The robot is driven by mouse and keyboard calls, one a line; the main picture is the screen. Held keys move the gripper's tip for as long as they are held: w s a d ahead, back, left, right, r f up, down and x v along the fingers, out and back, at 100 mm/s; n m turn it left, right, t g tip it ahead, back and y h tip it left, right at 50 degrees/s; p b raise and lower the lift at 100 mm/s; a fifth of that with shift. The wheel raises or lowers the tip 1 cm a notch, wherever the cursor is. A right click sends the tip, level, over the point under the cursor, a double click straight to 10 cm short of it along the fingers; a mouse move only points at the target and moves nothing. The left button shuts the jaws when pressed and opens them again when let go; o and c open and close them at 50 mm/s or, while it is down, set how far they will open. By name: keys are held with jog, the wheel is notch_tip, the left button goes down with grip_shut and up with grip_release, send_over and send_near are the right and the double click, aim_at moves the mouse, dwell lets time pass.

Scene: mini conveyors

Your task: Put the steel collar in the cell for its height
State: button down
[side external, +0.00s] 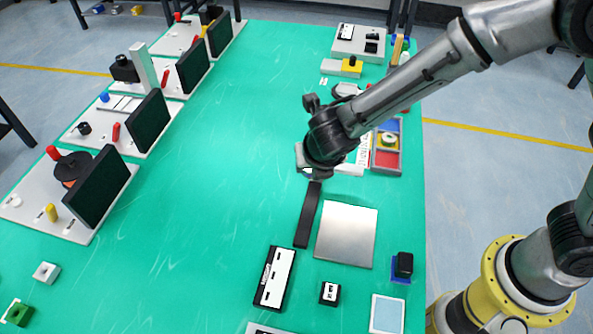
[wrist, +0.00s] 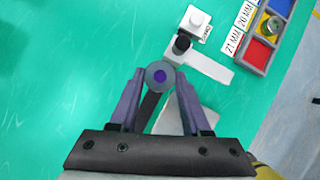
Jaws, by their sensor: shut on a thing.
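The steel collar (wrist: 160,66) is a grey ring with a dark purple-looking hole. In the wrist view my gripper (wrist: 160,79) is shut on it, with a finger on either side. In the side view my gripper (side external: 304,169) is over the green table, left of the cell tray; the collar is not clear there. The tray (wrist: 268,43) has red, yellow and blue cells, and labels reading 21 MM and 20 MM lie beside it. A round piece (wrist: 273,25) sits in the yellow middle cell. The tray also shows in the side view (side external: 399,151), partly behind my arm.
A white device with a black knob (wrist: 181,44) stands just beyond the collar. A dark strip (side external: 308,214) and a bare metal plate (side external: 346,235) lie nearer the front. Small conveyors (side external: 92,187) line the left edge. The table's middle is clear.

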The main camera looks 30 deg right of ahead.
jog(key=s+d+r, duration=0.4)
jog(key=s, duration=0.3)
jog(key=n+y, duration=0.2)
jog(key=n, duration=0.2)
send_over(384, 159)
jog(key=s, duration=0.2)
notch_tip(384, 159, down, 4)
jog(key=f, duration=0.1)
jog(key=shift+w+f, duration=0.1)
jog(key=shift+f, duration=3.6)
jog(key=c, duration=0.6)
grip_release()
jog(key=shift+f, duration=0.15)
jog(key=shift+c, duration=0.2)
jog(key=shift+d, duration=0.1)
